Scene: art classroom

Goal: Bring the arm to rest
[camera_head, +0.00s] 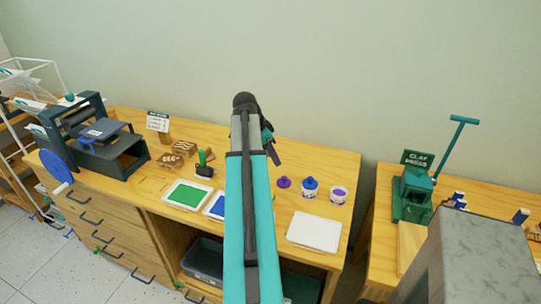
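My arm (248,220) reaches up from the bottom of the head view, over the front and middle of the wooden workbench (135,198). At its far end my dark gripper (274,156) shows only in part, behind and to the right of the arm's end. It appears to hang above the bench near the wall. Its fingers are too small and hidden to tell whether they are open or shut, or whether they hold anything.
A dark printing press (100,150) stands at the bench's left. Green and blue ink trays (187,196), a brayer (205,165), jars (309,188) and a white slab (314,231) lie near my arm. A green clay press (412,195) stands right. The wall above is clear.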

